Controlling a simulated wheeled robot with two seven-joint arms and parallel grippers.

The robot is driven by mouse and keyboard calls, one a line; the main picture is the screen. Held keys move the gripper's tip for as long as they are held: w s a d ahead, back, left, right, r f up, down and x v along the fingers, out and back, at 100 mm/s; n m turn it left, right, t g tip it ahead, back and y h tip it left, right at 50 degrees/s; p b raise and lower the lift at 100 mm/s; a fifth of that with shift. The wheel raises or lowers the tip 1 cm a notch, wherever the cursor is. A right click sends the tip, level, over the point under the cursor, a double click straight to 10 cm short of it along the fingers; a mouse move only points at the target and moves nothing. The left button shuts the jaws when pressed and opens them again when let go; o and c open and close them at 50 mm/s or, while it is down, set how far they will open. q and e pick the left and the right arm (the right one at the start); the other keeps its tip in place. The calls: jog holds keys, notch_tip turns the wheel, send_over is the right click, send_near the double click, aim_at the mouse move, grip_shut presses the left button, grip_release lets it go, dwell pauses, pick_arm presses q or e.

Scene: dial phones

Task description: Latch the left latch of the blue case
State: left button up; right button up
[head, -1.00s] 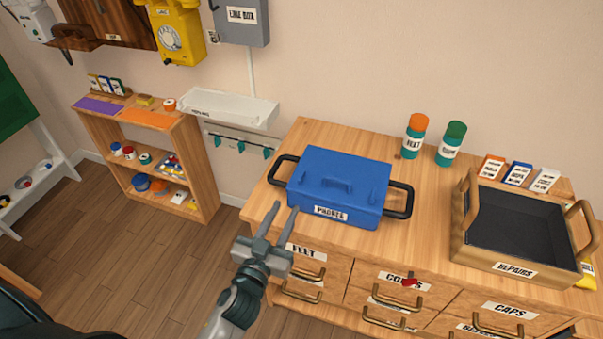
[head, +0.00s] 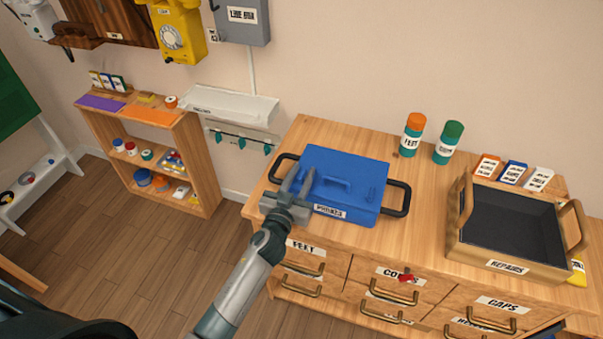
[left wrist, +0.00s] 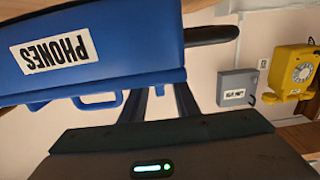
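The blue case (head: 350,170), labelled PHONES, stands on the wooden cabinet top with its lid down. The gripper covers the left latch area in the head view, so I cannot tell the latch's state. The left wrist view shows the case's labelled front (left wrist: 90,50) close up, with the fingers (left wrist: 160,102) apart beside the lid. My right gripper is out of view.
The wooden cabinet top (head: 420,215) has a black-lined REPAIRS tray (head: 515,222) at the right. Two canisters, with orange (head: 412,135) and green (head: 449,143) tops, stand behind. A low shelf (head: 210,165) stands left of the cabinet.

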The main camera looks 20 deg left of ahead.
pick_arm(q)
jog(key=shift+c, duration=0.7)
grip_shut()
